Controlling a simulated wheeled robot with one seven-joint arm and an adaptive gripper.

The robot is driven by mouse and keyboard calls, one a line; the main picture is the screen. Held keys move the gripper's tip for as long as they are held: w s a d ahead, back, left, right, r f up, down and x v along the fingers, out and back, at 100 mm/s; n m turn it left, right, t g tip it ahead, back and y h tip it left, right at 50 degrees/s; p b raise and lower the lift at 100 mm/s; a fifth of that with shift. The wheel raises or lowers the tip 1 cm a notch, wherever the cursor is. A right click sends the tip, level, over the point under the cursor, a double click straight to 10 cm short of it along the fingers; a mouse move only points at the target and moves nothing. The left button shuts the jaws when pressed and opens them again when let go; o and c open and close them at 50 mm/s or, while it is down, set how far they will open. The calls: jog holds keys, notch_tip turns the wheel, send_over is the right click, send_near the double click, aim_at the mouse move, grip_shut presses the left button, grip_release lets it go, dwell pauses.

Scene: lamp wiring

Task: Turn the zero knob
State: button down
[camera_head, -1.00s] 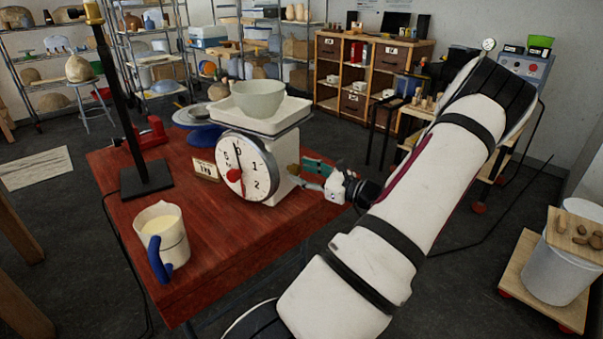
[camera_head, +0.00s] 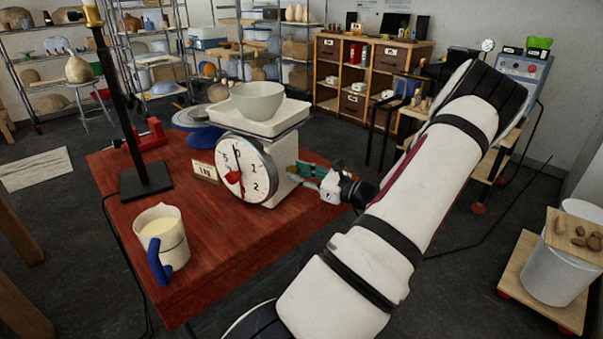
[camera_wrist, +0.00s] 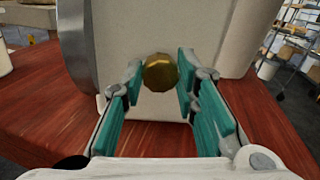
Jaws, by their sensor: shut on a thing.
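The brass-coloured zero knob (camera_wrist: 160,73) is round and sits on the cream side of the scale in the wrist view. My gripper (camera_head: 304,169) is at the scale's right side in the head view, its teal fingers on either side of the knob and shut on it. The knob itself is hidden in the head view. The scale (camera_head: 287,155) stands on the red table with a white tray and a grey-green bowl (camera_head: 257,100) on top. Its round dial (camera_head: 258,158) faces the front left and has a red pointer.
A jug of pale liquid with a blue handle (camera_head: 171,237) stands at the table's front left. A black stand (camera_head: 146,181) and a small label card (camera_head: 205,172) are left of the scale. Bare red tabletop (camera_head: 225,230) lies in front of it.

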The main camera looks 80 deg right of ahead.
jog(key=m+p, duration=0.2)
jog(key=p, duration=0.1)
jog(key=shift+r+m+p, duration=0.2)
jog(key=shift+m+p, duration=0.1)
jog(key=m+p, duration=0.3)
jog(key=shift+s+m+p, duration=0.15)
jog(key=shift+m+p, duration=0.15)
jog(key=shift+p, duration=0.1)
jog(key=m+p, duration=0.3)
jog(key=shift+f, duration=0.1)
jog(key=shift+d+f+m+p, duration=0.1)
jog(key=shift+m+p, duration=0.75)
jog(key=shift+m, duration=0.75)
jog(key=c, duration=1.2)
grip_release()
jog(key=shift+c, duration=0.2)
